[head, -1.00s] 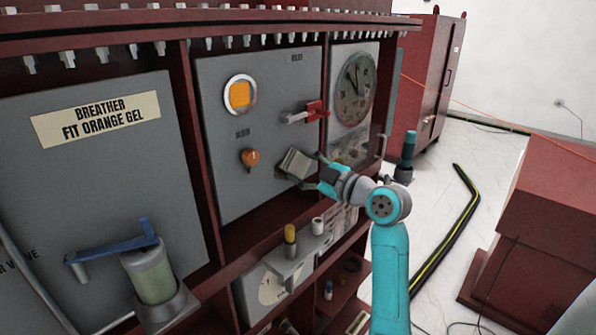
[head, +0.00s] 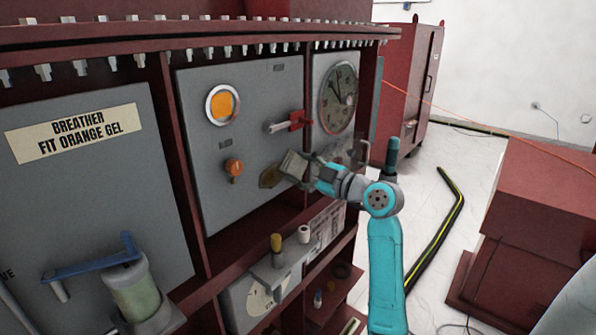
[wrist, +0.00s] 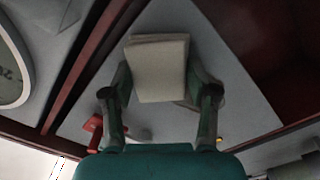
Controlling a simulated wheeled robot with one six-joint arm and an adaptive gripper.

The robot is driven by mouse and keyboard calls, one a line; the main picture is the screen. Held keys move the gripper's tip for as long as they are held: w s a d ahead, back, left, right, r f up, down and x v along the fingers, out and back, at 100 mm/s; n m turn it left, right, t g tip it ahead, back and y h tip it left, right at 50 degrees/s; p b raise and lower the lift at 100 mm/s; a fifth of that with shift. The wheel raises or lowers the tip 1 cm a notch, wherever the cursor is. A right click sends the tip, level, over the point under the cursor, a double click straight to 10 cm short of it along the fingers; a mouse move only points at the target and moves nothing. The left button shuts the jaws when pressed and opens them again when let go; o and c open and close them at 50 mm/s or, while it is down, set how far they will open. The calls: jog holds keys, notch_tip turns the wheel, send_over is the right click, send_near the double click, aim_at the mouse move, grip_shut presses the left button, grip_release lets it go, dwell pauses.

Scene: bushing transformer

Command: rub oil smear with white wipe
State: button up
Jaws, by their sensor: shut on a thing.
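The white wipe (head: 294,165) is a pale folded pad held in front of the grey middle panel. My gripper (head: 311,172) is shut on it from the right. The wipe also shows in the wrist view (wrist: 158,68) between the two fingers. The oil smear (head: 269,177) is a dark brownish patch on the panel, just left of and below the wipe, right of the orange knob. The wipe is beside the smear and may overlap its right edge. I cannot tell whether the wipe touches the panel.
An orange knob (head: 234,168) and a red-ended handle (head: 291,122) stick out of the panel near the wipe. A round dial (head: 338,97) is to the right. A ledge below carries a yellow-capped post (head: 276,250).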

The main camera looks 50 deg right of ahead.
aim_at(260, 182)
jog(key=shift+a, duration=0.2)
jog(key=shift+s+a, duration=0.15)
jog(key=shift+a, duration=1.7)
jog(key=shift+s+a, duration=0.1)
jog(key=shift+a, duration=3.55)
jog(key=shift+d, duration=0.1)
